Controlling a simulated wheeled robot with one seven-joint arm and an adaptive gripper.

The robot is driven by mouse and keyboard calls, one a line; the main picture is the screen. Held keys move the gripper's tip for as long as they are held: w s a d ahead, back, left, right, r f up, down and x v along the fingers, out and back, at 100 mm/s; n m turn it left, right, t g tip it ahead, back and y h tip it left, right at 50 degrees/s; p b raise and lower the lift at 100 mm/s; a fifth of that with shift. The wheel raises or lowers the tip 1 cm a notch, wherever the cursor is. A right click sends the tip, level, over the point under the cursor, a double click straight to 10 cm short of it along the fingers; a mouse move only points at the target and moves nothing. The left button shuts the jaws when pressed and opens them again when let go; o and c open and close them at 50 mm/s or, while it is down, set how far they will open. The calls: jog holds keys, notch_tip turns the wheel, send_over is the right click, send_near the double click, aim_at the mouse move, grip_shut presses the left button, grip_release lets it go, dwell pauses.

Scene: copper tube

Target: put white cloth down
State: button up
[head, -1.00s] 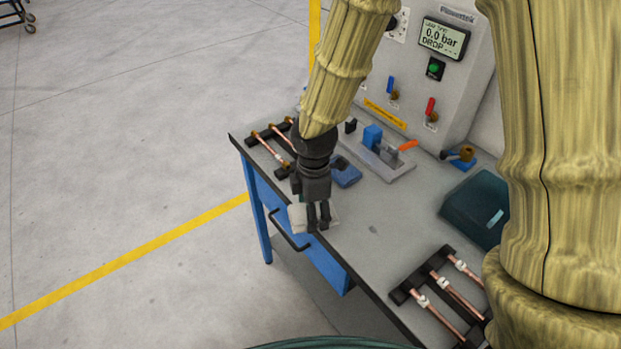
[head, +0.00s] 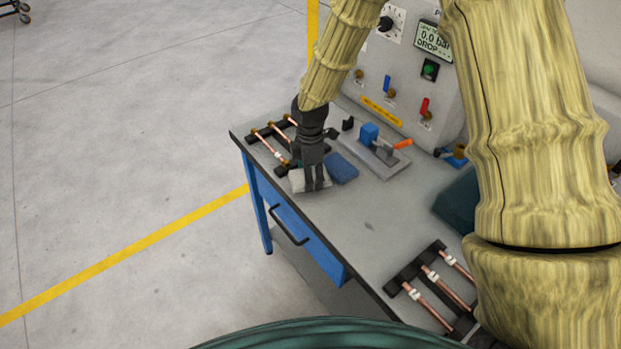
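The white cloth (head: 298,181) is a small pale folded pad near the left front edge of the grey bench top (head: 362,220). My gripper (head: 314,186) points down at it, its two dark fingers close together and shut on the cloth, which shows on both sides of them. The cloth is at about bench-top height; I cannot tell whether it rests fully on the surface. The fingers hide its middle. A blue cloth or sponge (head: 342,168) lies just right of the white cloth.
A black rack with copper tubes (head: 274,146) lies behind on the left, close to my gripper. Another tube rack (head: 435,285) is at the front right. A blue clamp fixture (head: 370,137) and grey test panel (head: 395,80) stand behind. The middle of the bench is clear.

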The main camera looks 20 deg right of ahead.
jog(key=shift+f+p, duration=0.55)
jog(key=shift+f, duration=0.75)
jog(key=shift+f, duration=0.15)
jog(key=o, duration=1.3)
jog(key=shift+c, duration=0.2)
jog(key=shift+r+b, duration=2.05)
jog(key=shift+r, duration=4.1)
